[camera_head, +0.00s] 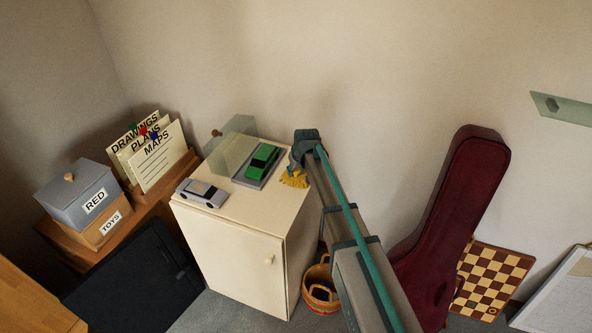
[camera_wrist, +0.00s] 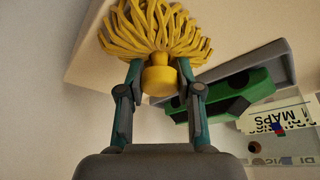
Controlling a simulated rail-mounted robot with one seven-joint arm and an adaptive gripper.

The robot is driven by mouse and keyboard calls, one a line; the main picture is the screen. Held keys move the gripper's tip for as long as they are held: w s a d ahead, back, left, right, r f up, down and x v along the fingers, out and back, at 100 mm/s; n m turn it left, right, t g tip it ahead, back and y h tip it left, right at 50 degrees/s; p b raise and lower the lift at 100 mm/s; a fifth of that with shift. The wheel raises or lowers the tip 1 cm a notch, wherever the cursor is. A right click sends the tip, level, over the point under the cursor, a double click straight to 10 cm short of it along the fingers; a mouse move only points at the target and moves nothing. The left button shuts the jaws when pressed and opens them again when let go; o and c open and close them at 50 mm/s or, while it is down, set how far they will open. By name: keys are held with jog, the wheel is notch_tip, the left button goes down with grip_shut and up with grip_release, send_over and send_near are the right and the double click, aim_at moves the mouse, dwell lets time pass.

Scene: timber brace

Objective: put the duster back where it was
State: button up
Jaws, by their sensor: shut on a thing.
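The duster is a yellow, mop-like bundle of strands (camera_head: 295,180) at the right side of the cream cabinet's top. In the wrist view the duster (camera_wrist: 150,28) fans out beyond the fingers, with its round yellow handle end between them. My gripper (camera_head: 298,166) is shut on the duster, near the cabinet's back right corner; its two teal fingers also show in the wrist view (camera_wrist: 160,78). I cannot tell whether the strands touch the cabinet top. The cream cabinet (camera_head: 235,262) has a closed door with a round knob.
On the cabinet, a green car (camera_head: 262,158) sits on a grey base beside a tilted clear cover (camera_head: 231,150); a silver car (camera_head: 201,193) stands in front. A basket (camera_head: 320,290) and a dark red instrument case (camera_head: 450,220) stand right. Labelled boxes (camera_head: 77,195) and card files (camera_head: 158,160) are left.

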jog(key=o, duration=1)
jog(key=shift+r, duration=0.15)
jog(key=b+v, duration=0.2)
jog(key=v, duration=1)
jog(key=shift+b, duration=0.3)
